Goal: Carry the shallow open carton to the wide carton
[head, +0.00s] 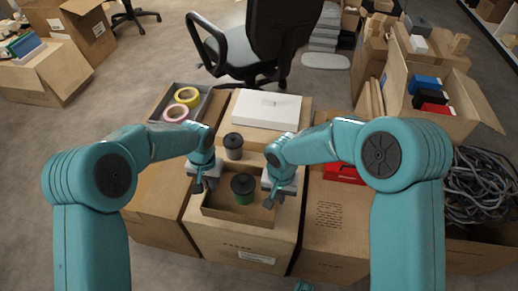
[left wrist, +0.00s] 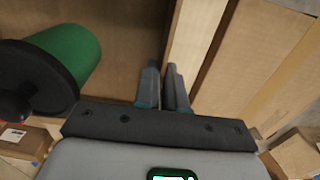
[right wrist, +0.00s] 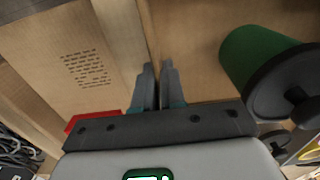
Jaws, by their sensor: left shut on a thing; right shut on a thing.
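The shallow open carton (head: 225,214) is in the middle of the head view, over the top of a closed brown carton (head: 240,243); I cannot tell whether it touches it. A green canister with a dark lid (head: 243,190) stands inside it. My left gripper (head: 198,186) is shut on its left wall, which also shows in the left wrist view (left wrist: 186,45). My right gripper (head: 268,201) is shut on its right wall, seen in the right wrist view (right wrist: 150,35). Which carton is the wide one, I cannot tell for sure.
A dark-lidded jar (head: 233,146) and a white box (head: 267,109) are behind the shallow carton. A grey tray with tape rolls (head: 206,104) is at back left. A red item (head: 343,174) and a carton with printed lines (head: 328,228) are at right. An office chair (head: 270,45) stands behind.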

